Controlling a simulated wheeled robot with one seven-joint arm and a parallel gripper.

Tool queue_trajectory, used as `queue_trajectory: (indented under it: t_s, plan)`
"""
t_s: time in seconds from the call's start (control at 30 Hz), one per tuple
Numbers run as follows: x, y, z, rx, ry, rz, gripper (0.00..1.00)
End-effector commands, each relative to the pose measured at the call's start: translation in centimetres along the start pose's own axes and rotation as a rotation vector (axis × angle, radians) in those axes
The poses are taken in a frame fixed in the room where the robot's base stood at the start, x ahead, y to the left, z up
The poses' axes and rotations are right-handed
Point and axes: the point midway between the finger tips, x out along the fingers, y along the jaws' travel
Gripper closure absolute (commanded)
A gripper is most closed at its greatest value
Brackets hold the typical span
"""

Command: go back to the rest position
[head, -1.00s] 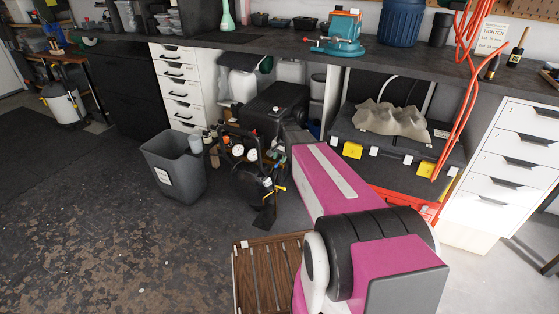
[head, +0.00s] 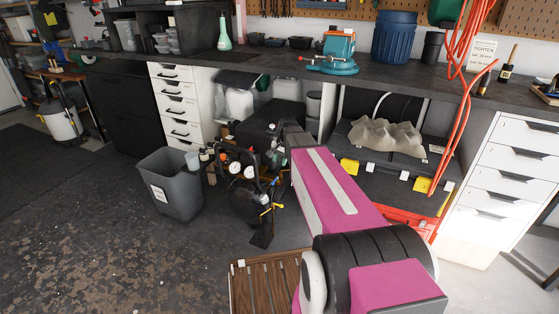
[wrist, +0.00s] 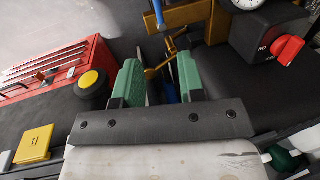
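My gripper (wrist: 160,82) shows in the wrist view as two green-padded fingers, apart and with nothing held between them. Beyond the fingers are a yellow-brown frame and thin rods. In the head view my magenta arm reaches forward and down from the lower right. My gripper cannot be made out there.
A compressor with gauges (head: 247,172) stands close to the arm's far end, beside a grey bin (head: 170,185). A workbench (head: 270,62) carries a teal vise (head: 333,52). Red hose (head: 463,120) hangs at right. A red toolbox (wrist: 65,68) shows in the wrist view.

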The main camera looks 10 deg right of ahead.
Motion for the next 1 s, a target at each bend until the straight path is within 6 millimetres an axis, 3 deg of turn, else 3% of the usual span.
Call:
queue_trajectory:
  t_s: [0.07, 0.17, 0.4, 0.53, 0.7, 1.0]
  plan:
    - [0.1, 0.3, 0.5, -0.011, -0.001, 0.004, 0.64]
    - [0.4, 1.7, 3.0, -0.073, -0.003, 0.024, 0.64]
    - [1.4, 7.9, 13.1, -0.392, -0.028, 0.12, 0.64]
    - [1.5, 10.5, 16.9, -0.541, -0.044, 0.162, 0.64]
    - [1.5, 12.0, 18.9, -0.637, -0.056, 0.187, 0.64]
    - [1.6, 12.0, 19.0, -0.641, -0.057, 0.188, 0.64]
